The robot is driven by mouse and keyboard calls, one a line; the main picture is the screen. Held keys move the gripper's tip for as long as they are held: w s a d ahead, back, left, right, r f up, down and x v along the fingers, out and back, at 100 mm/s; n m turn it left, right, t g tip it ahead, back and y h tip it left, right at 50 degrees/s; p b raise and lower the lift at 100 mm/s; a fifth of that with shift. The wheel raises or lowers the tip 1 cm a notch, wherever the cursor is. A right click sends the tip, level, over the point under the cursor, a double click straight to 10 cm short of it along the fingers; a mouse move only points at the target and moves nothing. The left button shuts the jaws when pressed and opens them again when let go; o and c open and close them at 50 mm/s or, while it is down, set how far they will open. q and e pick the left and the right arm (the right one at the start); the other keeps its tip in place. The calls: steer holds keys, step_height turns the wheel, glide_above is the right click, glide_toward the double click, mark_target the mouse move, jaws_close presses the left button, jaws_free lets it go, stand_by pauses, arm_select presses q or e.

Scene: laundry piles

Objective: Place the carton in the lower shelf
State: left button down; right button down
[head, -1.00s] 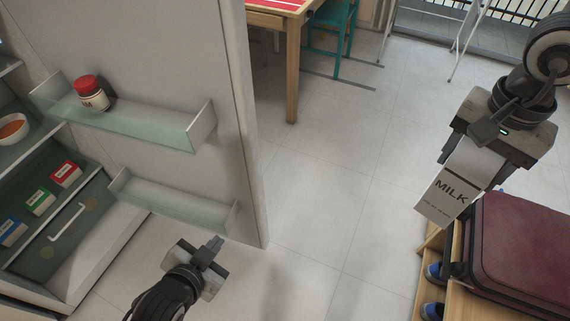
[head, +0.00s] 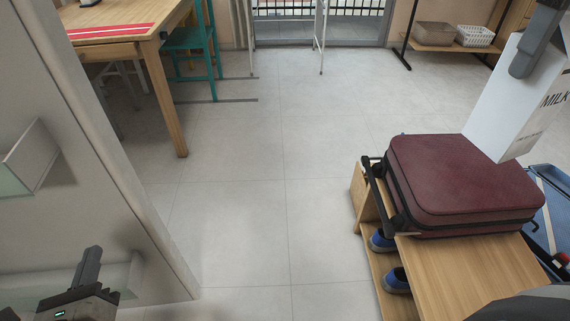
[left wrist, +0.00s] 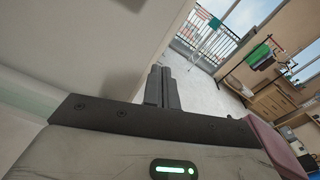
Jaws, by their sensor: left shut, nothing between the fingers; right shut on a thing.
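The white milk carton (head: 515,100), tilted, hangs at the upper right in the head view. My right gripper (head: 536,45) is shut on its top; part of this gripper is cut off by the frame edge. The carton appears above the maroon suitcase, apart from the fridge door (head: 100,130). The door's lower shelf (head: 126,275) is at the lower left, partly hidden behind my left gripper (head: 90,262). The left gripper is shut and empty in front of that shelf; its closed fingers also show in the left wrist view (left wrist: 162,88).
The upper door shelf (head: 32,160) shows at the left edge. A maroon suitcase (head: 460,180) lies on a wooden bench (head: 470,270) with blue shoes (head: 396,280) below. A wooden table (head: 125,30) and teal chair (head: 195,50) stand behind. The middle floor is clear.

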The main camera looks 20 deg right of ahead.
arm_select(q)
steer(key=m+b, duration=0.1)
steer(key=m, duration=0.2)
arm_select(e)
steer(key=shift+s+a+r+m, duration=0.25)
steer(key=shift+a+m, duration=0.1)
steer(key=shift+m, duration=0.2)
steer(key=shift+s+a+r+m, duration=0.1)
steer(key=shift+s+a+m, duration=0.1)
steer(key=shift+a+m, duration=0.25)
steer(key=shift+s+r+m, duration=0.1)
steer(key=shift+r+m, duration=0.15)
steer(key=shift+m, duration=0.05)
steer(key=shift+a+r, duration=0.1)
steer(key=shift+r, duration=0.05)
arm_select(q)
steer(key=p, duration=0.1)
glide_toward(117, 182)
steer(key=shift+m+t+h, duration=0.3)
steer(key=shift+m, duration=0.1)
steer(key=x, duration=0.6)
steer(key=shift+w+f, duration=0.3)
steer(key=shift+w, duration=0.1)
arm_select(e)
steer(key=shift+r, duration=0.4)
